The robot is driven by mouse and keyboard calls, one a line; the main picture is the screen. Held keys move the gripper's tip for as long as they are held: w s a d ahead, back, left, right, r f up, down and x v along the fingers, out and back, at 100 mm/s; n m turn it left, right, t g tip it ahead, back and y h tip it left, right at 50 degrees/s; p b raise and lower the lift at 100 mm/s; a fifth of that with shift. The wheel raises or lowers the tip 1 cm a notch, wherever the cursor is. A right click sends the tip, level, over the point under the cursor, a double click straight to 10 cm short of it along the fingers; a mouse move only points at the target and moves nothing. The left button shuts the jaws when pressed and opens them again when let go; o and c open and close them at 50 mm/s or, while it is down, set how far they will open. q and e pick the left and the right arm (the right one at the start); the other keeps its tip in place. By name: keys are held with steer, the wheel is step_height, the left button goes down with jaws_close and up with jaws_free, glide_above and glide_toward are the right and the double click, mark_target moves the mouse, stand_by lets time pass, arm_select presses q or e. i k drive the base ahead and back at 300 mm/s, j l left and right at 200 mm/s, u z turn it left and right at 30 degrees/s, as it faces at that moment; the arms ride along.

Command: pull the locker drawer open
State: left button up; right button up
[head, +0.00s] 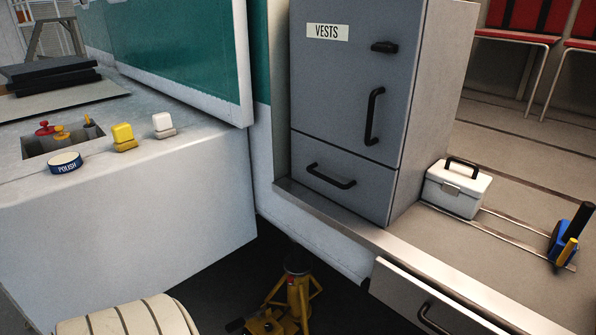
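The grey locker (345,88) stands in the middle of the head view, labelled VESTS. Its drawer (355,194) is at the bottom, below the door, and looks shut, with its front flush with the locker. A dark bar handle (330,178) runs across the upper part of the drawer front. The locker door is shut too, with a vertical dark handle (373,116) and a small dark latch (384,47). Neither of my grippers is in view, and nothing touches the drawer handle.
A ledge (352,232) runs below the locker, with another handled drawer front (405,297) at lower right. A white case (457,188) stands right of the locker. A yellow stand (298,290) is on the floor below. A pale counter (190,190) is at left, holding small items.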

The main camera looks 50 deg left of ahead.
mark_target(366, 187)
steer(key=u, duration=1.35)
